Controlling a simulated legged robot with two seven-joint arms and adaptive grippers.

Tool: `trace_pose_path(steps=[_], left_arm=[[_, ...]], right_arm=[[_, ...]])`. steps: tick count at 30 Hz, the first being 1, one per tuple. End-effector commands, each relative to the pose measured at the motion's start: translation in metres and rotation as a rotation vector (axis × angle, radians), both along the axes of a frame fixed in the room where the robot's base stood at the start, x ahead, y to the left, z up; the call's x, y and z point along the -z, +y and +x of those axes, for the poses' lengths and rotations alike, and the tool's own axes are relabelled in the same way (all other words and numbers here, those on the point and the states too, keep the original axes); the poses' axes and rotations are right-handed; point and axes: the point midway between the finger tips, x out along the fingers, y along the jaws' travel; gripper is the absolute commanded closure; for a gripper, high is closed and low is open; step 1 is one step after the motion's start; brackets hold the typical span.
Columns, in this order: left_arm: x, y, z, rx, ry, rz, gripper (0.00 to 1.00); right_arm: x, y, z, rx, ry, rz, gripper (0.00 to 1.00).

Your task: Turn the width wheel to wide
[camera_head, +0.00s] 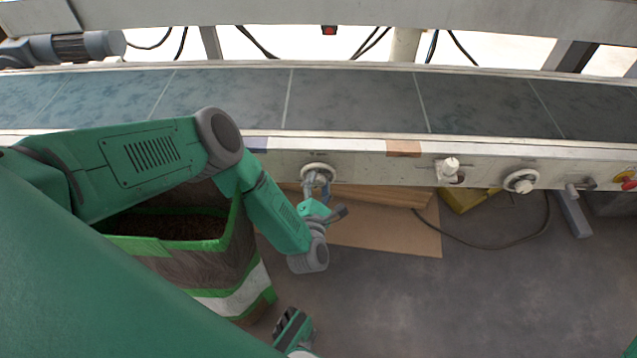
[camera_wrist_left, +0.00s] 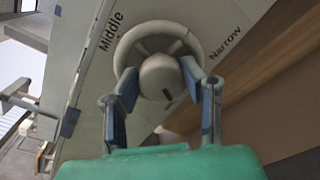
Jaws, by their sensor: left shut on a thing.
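The width wheel (camera_head: 318,172) is a pale round handwheel on the front panel of the conveyor. In the left wrist view the wheel (camera_wrist_left: 160,38) has a round hub with a small dark mark. The label "Middle" is at its upper left and "Narrow" at its right; no "Wide" label is readable. My left gripper (camera_head: 317,188) reaches the wheel from below. In the left wrist view its blue-padded fingers (camera_wrist_left: 163,88) are on both sides of the hub, shut on the wheel. A green and dark piece at the bottom of the head view seems to be my right gripper (camera_head: 292,328); its jaws are unclear.
A bag of dark pellets (camera_head: 170,224) stands below my left arm. The conveyor belt (camera_head: 350,98) runs across the back. A white knob (camera_head: 449,168) and another round wheel (camera_head: 521,181) sit further right. Flat cardboard (camera_head: 390,235) lies below the panel.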

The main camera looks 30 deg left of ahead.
Motion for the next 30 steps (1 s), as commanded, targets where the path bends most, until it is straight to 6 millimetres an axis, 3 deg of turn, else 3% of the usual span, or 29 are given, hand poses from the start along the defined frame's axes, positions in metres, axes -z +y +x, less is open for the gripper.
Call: trace_pose_path(steps=[4,5,6,19,30], left_arm=[[0.007,0.001,-0.007,-0.002,0.019,0.0,0.93],[0.007,0.001,-0.007,-0.002,0.019,0.001,0.54],[0.007,0.001,-0.006,-0.002,0.018,0.001,0.44],[-0.006,0.001,-0.002,0.0,0.007,0.0,0.44],[-0.072,0.002,-0.003,-0.002,0.008,0.0,0.44]], right_arm=[[0.0,0.0,0.0,0.0,0.0,0.0,0.6],[0.0,0.0,0.0,0.0,0.0,0.0,0.6],[0.0,0.0,0.0,0.0,0.0,0.0,0.6],[0.0,0.0,-0.001,0.0,-0.002,0.0,0.6],[-0.001,0.0,-0.001,0.0,-0.003,0.0,0.6]])
